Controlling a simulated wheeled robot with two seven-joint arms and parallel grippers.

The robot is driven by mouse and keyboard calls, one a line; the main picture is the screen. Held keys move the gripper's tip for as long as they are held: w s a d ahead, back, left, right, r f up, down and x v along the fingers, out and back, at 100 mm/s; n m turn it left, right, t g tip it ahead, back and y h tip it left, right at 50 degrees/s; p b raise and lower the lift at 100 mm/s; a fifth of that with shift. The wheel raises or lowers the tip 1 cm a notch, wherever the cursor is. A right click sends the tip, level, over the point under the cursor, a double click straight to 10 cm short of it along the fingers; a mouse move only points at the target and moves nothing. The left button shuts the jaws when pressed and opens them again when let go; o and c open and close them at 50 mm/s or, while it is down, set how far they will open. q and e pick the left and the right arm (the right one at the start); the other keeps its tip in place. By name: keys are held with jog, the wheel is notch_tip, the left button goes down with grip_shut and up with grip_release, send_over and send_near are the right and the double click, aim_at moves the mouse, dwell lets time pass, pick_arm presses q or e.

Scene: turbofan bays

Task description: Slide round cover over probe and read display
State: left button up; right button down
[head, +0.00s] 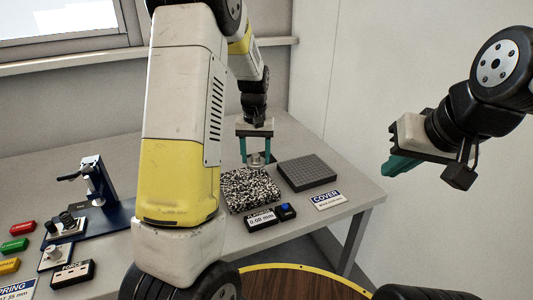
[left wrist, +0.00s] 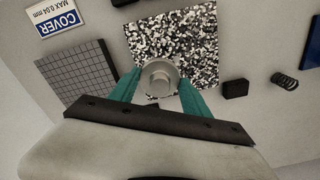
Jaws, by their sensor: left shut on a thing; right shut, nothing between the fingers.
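My left gripper (head: 257,160) has teal fingers shut on the round metal cover (head: 257,159). It is at the back edge of the black-and-white speckled plate (head: 250,188). In the left wrist view the cover (left wrist: 159,77) is a pale disc with a raised centre, between the fingertips and overlapping the plate's edge (left wrist: 185,45). I cannot tell whether it touches the plate. The display box (head: 262,220) at the plate's front shows small digits, seemingly 0.08 mm or 0.00 mm. I cannot make out the probe. My right gripper (head: 391,167) is shut and empty, right of the table.
A grey gridded pad (head: 307,172) lies right of the plate, with the COVER sign (head: 328,200) in front. A blue button (head: 286,211) is beside the display. A blue-based fixture (head: 104,215) stands left. The wrist view shows a black block (left wrist: 236,88) and spring (left wrist: 285,79).

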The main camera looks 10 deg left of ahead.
pick_arm(q)
jog(key=shift+r, duration=0.85)
dwell(1.9)
